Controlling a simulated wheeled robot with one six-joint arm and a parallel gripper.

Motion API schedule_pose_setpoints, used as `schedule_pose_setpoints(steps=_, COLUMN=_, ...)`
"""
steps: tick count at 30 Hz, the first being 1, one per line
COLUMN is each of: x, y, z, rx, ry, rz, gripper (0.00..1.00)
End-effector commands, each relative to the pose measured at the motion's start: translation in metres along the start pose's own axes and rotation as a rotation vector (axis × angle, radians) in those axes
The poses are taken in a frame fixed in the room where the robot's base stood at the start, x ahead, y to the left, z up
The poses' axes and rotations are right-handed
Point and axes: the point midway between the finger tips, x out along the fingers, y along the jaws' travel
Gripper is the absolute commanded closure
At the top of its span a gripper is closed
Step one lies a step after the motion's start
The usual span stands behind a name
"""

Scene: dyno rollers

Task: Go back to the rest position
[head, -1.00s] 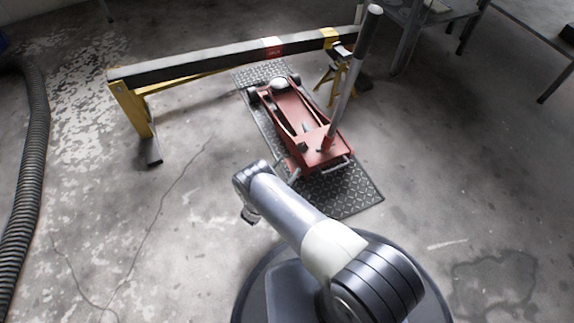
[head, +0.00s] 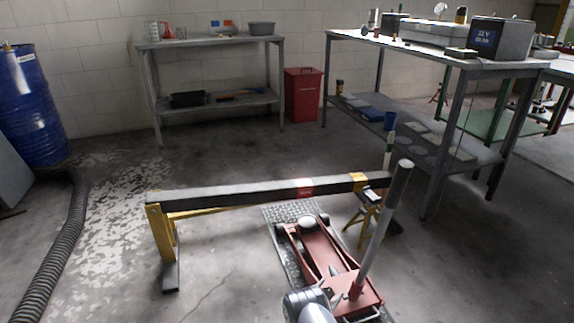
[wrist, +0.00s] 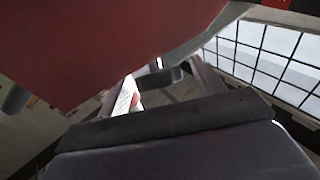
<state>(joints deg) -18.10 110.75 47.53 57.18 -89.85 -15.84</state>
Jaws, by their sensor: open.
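In the head view part of my arm shows at the bottom edge, in front of the red floor jack (head: 318,250). The jack's long handle (head: 385,230) leans up to the right.
A dark beam (head: 250,195) on yellow stands runs behind the jack. A workbench (head: 455,62) stands at right, a shelf table (head: 210,42) and red bin (head: 303,95) at the back. A blue drum (head: 32,110) and hose (head: 65,240) are at left. Windows (wrist: 270,55) show in the wrist view.

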Motion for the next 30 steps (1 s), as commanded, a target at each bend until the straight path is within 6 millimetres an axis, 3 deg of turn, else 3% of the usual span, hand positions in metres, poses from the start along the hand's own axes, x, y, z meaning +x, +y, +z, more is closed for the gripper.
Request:
schedule_pose_setpoints(steps=17, x=-0.001, y=-0.001, z=0.000, rx=0.022, ry=0.001, rz=0.043, gripper=0.36)
schedule_pose_setpoints(steps=30, x=-0.086, y=-0.004, z=-0.001, rx=0.020, ry=-0.002, rz=0.040, gripper=0.36)
